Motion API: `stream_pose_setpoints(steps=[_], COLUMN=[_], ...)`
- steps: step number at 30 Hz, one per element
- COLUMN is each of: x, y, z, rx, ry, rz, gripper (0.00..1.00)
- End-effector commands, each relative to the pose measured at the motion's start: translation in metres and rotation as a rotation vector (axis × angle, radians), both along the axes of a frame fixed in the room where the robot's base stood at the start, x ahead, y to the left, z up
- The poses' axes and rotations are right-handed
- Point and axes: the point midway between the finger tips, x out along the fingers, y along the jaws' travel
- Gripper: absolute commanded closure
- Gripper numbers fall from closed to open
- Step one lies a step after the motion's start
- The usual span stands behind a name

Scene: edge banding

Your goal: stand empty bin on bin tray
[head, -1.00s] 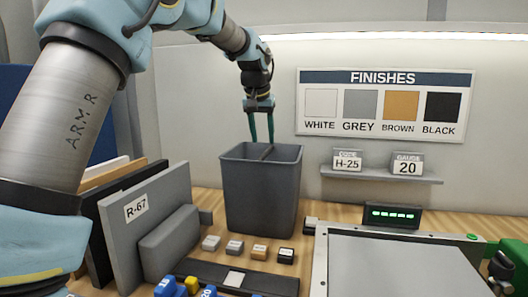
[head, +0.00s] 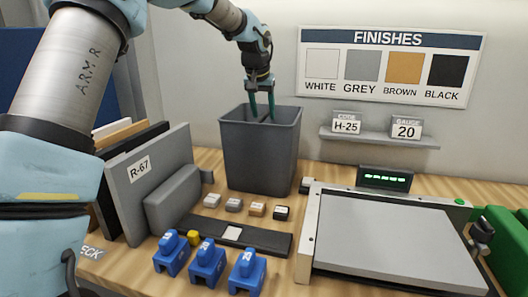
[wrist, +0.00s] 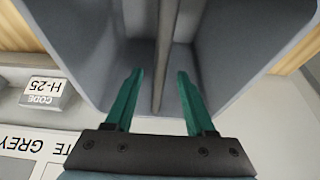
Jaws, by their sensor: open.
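The grey bin (head: 260,155) stands upright on the wooden bench against the back wall, and it also shows in the wrist view (wrist: 95,45). No tray marked for the bin can be made out.
A framed grey plate (head: 390,245) with a lit display (head: 384,179) lies right of the bin. Small labelled blocks (head: 234,205), a dark strip (head: 265,240) and blue pieces (head: 207,265) lie in front. Panels (head: 150,180) stand at left. A shelf (head: 380,138) juts from the wall.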

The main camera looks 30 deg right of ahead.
Motion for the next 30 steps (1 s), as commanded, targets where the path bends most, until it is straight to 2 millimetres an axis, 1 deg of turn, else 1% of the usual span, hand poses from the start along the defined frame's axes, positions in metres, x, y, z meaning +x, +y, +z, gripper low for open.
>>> stream_pose_setpoints(steps=[5,6,10,30], x=[0.007,0.009,0.012,0.013], y=[-0.008,-0.009,-0.012,-0.013], z=[-0.021,-0.028,-0.04,-0.046], rx=[0.004,0.004,0.003,0.001], ry=[0.005,0.005,0.002,0.0], rz=[-0.001,-0.001,-0.002,-0.001], gripper=[0.45,0.45,0.45,0.45])
